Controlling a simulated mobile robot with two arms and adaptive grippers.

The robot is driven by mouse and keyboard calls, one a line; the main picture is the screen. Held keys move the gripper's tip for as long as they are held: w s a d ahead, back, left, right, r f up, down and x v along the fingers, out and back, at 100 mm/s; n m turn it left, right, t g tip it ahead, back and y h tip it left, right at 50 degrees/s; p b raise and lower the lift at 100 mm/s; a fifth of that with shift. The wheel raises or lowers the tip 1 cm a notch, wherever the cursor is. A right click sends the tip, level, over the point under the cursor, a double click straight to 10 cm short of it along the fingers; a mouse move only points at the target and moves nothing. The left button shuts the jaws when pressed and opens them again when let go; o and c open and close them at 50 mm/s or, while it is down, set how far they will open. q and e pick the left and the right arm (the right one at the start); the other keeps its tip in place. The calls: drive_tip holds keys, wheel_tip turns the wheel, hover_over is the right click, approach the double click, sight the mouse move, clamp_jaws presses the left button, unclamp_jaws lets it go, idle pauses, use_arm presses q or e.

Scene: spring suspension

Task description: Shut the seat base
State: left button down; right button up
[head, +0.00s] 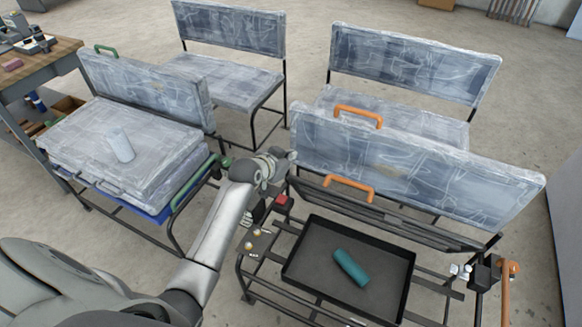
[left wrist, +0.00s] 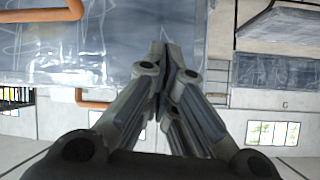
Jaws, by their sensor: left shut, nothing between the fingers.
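The near right bench has its seat base standing open. Its dark panel (head: 400,213), with an orange handle (head: 348,188), is tilted up in front of a plastic-wrapped backrest (head: 430,170). Below it a black tray (head: 293,268) lies exposed in the bench frame, holding a teal cylinder (head: 351,267). My left gripper (head: 291,157) is shut and empty beside the left end of the raised panel and backrest. In the left wrist view its closed fingertips (left wrist: 164,48) show in front of a wrapped grey surface (left wrist: 110,55); I cannot tell whether they touch it. My right gripper is not in view.
A second bench with a wrapped seat stack (head: 125,150) and green handle (head: 190,182) stands left of my arm. Two wrapped benches stand behind. A workbench (head: 40,68) is at far left. Small fittings (head: 257,233) sit on the frame's left side. Open floor lies between the benches.

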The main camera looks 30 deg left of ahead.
use_arm(q)
drive_tip(key=shift+w+a+f, duration=0.1)
drive_tip(key=shift+w+f, duration=0.35)
drive_tip(key=shift+f, duration=0.6)
drive_tip(key=shift+w+f, duration=0.5)
drive_tip(key=shift+f, duration=0.55)
drive_tip(key=shift+w+a+f, duration=0.1)
drive_tip(key=shift+w+f, duration=0.35)
drive_tip(key=shift+f, duration=0.6)
drive_tip(key=shift+f, duration=0.1)
